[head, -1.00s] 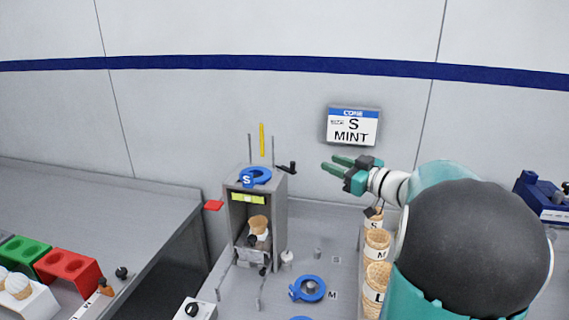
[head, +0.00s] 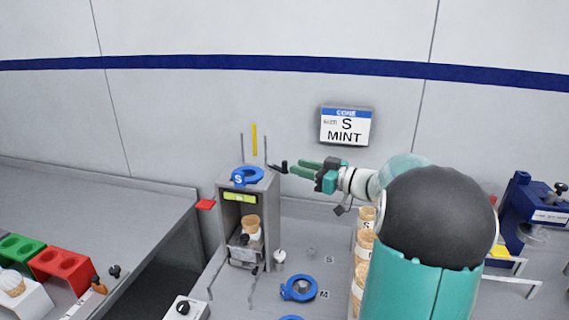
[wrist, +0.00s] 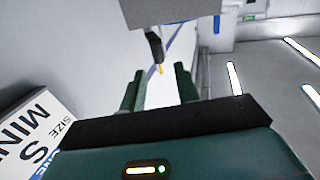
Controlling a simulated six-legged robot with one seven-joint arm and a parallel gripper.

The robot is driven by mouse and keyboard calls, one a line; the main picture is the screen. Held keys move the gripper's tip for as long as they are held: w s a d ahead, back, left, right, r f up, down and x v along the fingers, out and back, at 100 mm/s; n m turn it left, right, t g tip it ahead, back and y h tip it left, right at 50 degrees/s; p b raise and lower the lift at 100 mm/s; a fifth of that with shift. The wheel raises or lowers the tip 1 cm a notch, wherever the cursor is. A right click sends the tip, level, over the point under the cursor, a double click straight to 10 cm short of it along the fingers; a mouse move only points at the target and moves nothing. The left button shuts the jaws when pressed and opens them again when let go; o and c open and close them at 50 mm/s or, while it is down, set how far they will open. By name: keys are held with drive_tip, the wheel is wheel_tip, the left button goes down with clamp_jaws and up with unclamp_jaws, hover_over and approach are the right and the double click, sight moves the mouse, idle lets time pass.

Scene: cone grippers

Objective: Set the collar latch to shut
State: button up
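The grey cone stand (head: 268,205) has a blue collar marked S (head: 247,176) on its top. A black latch lever (head: 280,167) sticks out from the top right of the stand. My gripper (head: 291,169) is open, with its green fingers pointing left at the lever's end. In the wrist view the dark lever (wrist: 155,48) shows just beyond and between the parted fingers (wrist: 158,82). The grey stand (wrist: 170,10) fills the top there. I cannot tell whether the fingertips touch the lever. A cone (head: 250,224) sits inside the stand.
A yellow rod (head: 254,140) and thin posts rise above the stand. A sign reading S MINT (head: 346,127) is on the wall. A loose blue ring (head: 299,288) lies on the bench near stacked cones (head: 363,245). A blue machine (head: 522,210) stands at the right.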

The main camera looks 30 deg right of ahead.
sight(285, 163)
drive_tip(key=x, duration=0.6)
clamp_jaws()
